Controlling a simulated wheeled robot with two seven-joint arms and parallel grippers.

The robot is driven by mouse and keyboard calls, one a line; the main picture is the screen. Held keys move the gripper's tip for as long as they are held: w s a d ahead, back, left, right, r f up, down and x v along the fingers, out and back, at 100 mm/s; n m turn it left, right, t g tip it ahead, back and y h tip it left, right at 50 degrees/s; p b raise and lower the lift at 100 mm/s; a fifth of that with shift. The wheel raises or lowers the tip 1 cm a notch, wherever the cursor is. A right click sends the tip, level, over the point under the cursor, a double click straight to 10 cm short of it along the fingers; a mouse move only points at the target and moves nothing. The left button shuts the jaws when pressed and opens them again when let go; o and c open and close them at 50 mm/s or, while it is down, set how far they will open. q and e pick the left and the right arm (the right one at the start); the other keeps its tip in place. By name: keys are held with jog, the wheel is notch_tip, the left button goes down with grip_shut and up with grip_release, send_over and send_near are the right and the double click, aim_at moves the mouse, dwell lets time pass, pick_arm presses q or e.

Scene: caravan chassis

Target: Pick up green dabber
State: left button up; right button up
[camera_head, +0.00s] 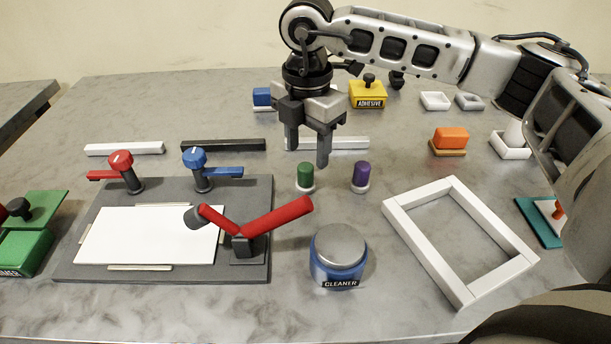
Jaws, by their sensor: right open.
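The green dabber (305,175) stands upright on the grey table, a green cylinder on a white round base. My right gripper (307,158) is above it, pointing down, with its two dark fingers apart and nothing between them. The fingertips look slightly above and behind the dabber; the exact gap cannot be told from this view. My left gripper is not in view.
A purple dabber (361,174) stands close to the right. A blue cleaner jar (338,262) is in front, and a white frame (391,217) lies at right. A dark board (262,200) with red and blue clamps is at left.

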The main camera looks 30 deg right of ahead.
aim_at(305, 166)
jog(key=f, duration=0.5)
jog(key=shift+s+a+p, duration=0.15)
jog(key=shift+a+p, duration=0.05)
jog(key=shift+p, duration=0.2)
jog(key=c, duration=1.1)
jog(key=shift+r, duration=0.1)
notch_tip(305, 166, up, 10)
jog(key=shift+f+b, duration=0.1)
jog(key=shift+b, duration=0.35)
jog(key=shift+o, duration=0.7)
